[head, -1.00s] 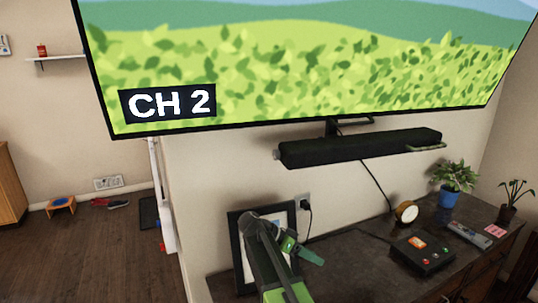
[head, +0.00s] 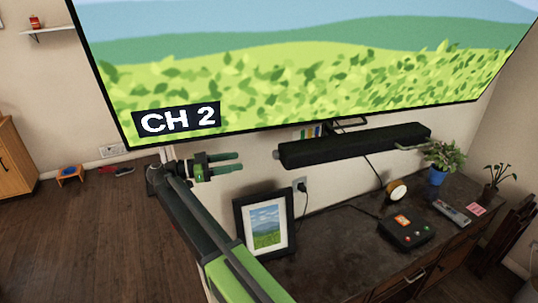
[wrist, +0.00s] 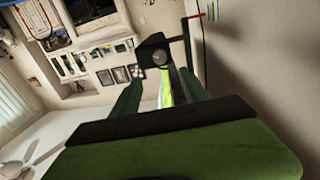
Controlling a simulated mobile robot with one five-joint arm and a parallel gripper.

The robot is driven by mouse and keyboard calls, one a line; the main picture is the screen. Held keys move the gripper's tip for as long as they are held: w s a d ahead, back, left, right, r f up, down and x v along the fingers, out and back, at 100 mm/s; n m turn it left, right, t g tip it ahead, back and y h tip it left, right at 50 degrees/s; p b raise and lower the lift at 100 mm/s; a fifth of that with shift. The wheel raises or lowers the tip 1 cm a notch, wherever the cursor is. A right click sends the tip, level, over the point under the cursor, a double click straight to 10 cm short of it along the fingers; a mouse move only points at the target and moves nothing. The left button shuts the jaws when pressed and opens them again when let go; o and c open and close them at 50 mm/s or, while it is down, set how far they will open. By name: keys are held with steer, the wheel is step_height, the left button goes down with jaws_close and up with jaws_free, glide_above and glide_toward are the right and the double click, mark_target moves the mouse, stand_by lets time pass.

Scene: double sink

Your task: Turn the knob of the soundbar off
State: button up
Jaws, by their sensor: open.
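The black soundbar (head: 355,146) is mounted on the wall under the TV. Its small grey knob (head: 277,155) is on the left end. My gripper (head: 241,162) is open and empty, left of the knob, with its two green fingers pointing right toward it and a gap between. In the wrist view the soundbar's dark end (wrist: 152,45) faces the camera, and the round knob (wrist: 159,57) shows between and beyond the open fingers (wrist: 158,85).
The TV (head: 300,70) showing CH 2 hangs just above. Below are a framed picture (head: 266,229), a wall outlet with a plug (head: 300,185), and a dark desk (head: 340,235) with a button box (head: 405,230).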

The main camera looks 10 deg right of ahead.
mark_target(274, 154)
steer(key=d, duration=0.4)
steer(key=w+d, duration=0.1)
steer(key=d, duration=0.8)
steer(key=shift+w, duration=0.3)
jaws_close()
